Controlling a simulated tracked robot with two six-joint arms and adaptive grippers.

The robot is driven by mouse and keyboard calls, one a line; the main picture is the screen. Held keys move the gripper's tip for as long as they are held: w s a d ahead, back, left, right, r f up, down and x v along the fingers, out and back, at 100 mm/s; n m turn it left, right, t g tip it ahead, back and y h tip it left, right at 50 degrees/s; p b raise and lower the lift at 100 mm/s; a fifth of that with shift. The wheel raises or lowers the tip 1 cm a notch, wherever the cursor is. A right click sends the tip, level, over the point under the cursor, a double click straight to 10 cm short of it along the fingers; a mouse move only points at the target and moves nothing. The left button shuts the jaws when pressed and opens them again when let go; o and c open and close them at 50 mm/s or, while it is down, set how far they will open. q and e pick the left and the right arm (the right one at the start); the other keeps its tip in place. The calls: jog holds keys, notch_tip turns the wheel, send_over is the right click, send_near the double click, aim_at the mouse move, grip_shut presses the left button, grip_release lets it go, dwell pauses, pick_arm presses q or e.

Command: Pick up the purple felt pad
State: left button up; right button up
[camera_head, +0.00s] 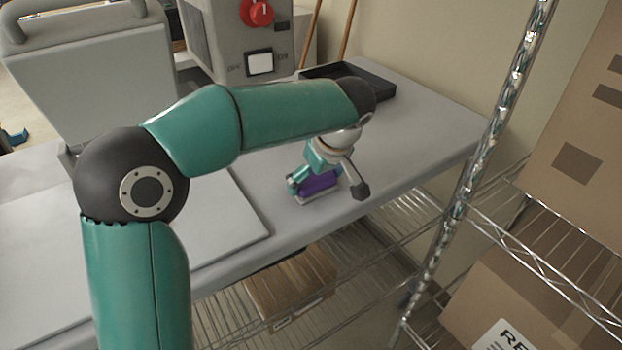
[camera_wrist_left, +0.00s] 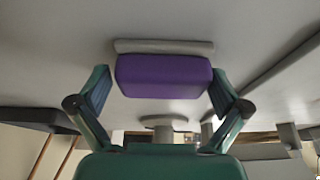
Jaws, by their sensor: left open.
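The purple felt pad (camera_head: 318,184) lies on the grey table, on or against a thin pale grey strip. In the left wrist view the purple pad (camera_wrist_left: 163,75) sits between the two fingers of my left gripper (camera_wrist_left: 160,88), with the pale strip (camera_wrist_left: 163,46) along its far side. My left gripper (camera_head: 318,185) is open around the pad in the head view, and part of the pad is hidden by it. In the wrist view narrow gaps show beside the pad. My right gripper is in neither view.
A machine with a red knob (camera_head: 257,12) stands behind my arm. A black tray (camera_head: 372,82) lies at the table's back. A wire shelf post (camera_head: 478,160) rises right of the table (camera_head: 420,130), with cardboard boxes (camera_head: 580,150) beyond. The table right of the pad is clear.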

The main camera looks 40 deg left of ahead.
pick_arm(q)
jog(key=c, duration=0.9)
jog(key=shift+r, duration=0.1)
notch_tip(320, 180, up, 9)
jog(key=shift+f+p, duration=0.1)
jog(key=shift+p, duration=0.2)
notch_tip(320, 180, up, 11)
jog(key=p, duration=0.3)
jog(key=o, duration=0.5)
jog(key=shift+c, duration=1.7)
